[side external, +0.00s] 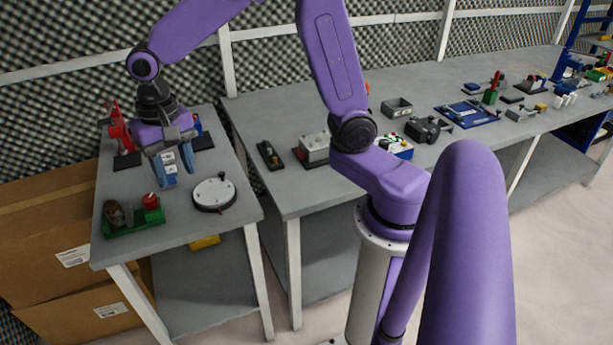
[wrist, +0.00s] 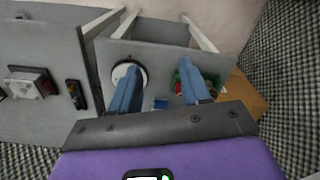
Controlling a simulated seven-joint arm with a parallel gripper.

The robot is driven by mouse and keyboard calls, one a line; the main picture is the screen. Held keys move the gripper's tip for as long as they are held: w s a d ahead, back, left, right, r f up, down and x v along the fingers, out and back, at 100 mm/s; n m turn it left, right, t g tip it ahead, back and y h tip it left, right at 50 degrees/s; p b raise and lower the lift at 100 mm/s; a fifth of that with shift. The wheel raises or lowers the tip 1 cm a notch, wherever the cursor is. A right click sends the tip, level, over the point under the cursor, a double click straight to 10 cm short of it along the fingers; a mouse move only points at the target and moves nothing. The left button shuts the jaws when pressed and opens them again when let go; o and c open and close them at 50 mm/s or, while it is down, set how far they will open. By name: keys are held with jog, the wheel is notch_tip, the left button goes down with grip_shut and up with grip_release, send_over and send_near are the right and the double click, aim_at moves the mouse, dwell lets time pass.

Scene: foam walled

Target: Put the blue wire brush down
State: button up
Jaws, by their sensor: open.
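My gripper (wrist: 163,92) is open, its two blue fingers spread apart and pointing down over the small left-hand table; it also shows in the side external view (side external: 168,172). In the wrist view a small blue piece (wrist: 160,103) shows between the fingers, close to the palm, with nothing visibly clamped. It may be the blue wire brush, but it is too small to tell its shape. In the side view blue surfaces with white labels are at the fingers, and I cannot separate brush from finger there.
A white round disc (side external: 214,193) lies at the table's right front. A green tray (side external: 134,219) with a red knob sits at the left front. A red tool (side external: 117,128) on a black base stands behind. Some grey tabletop (side external: 178,228) at the front is clear.

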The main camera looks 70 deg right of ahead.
jog(key=s+d+n, duration=0.3)
jog(key=s+n, duration=0.6)
jog(key=s, duration=0.3)
jog(key=s+d+n, duration=0.3)
jog(key=s+n, duration=0.5)
jog(key=s, duration=0.4)
jog(key=shift+f+n, duration=0.25)
jog(key=shift+n, duration=0.15)
jog(key=o, duration=0.7)
